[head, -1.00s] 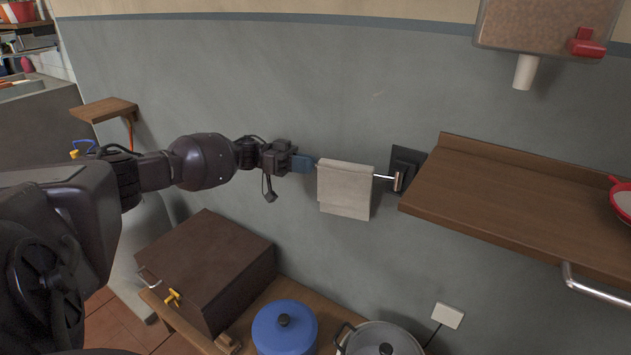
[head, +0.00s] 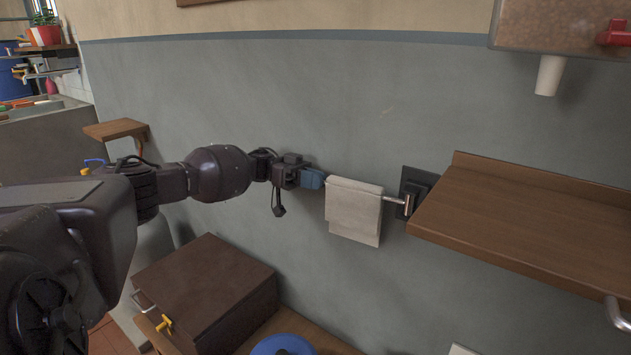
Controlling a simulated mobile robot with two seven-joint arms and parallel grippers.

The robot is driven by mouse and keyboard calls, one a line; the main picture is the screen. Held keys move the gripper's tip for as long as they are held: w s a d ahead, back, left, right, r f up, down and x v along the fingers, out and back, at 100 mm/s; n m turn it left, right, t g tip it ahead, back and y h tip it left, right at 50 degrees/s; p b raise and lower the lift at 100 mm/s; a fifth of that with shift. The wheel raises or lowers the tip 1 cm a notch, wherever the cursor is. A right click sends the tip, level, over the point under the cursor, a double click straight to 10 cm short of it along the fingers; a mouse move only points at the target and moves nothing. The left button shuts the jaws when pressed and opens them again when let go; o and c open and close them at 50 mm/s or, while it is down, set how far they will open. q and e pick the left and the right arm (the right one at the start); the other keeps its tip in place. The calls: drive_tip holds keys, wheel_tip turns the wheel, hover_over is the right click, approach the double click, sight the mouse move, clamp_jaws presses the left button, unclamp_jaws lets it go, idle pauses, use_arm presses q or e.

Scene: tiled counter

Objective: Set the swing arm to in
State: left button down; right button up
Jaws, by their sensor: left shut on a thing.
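The swing arm (head: 395,200) is a thin metal bar that comes out to the left from a dark wall plate (head: 418,182). A beige towel (head: 354,212) hangs over it and hides most of the bar. My left gripper (head: 318,179), with blue fingertips, is at the bar's free left end, beside the towel's left edge. It is shut on the end of the swing arm, though the grip itself is hard to see. My right gripper is not in view.
A wooden shelf (head: 530,217) juts from the wall just right of the wall plate. A dispenser with a white spout (head: 549,75) hangs above it. Below are a brown box (head: 205,290) and a blue lid (head: 283,345). A small wooden shelf (head: 115,129) is at left.

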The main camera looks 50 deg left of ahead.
use_arm(q)
drive_tip(key=c, duration=1.2)
unclamp_jaws()
drive_tip(key=shift+o, duration=0.2)
drive_tip(key=shift+a, duration=0.1)
drive_tip(key=b+v, duration=0.1)
drive_tip(key=v, duration=0.9)
drive_tip(key=shift+s+a+b, duration=0.2)
drive_tip(key=shift+a+b, duration=0.05)
drive_tip(key=shift+b, duration=0.1)
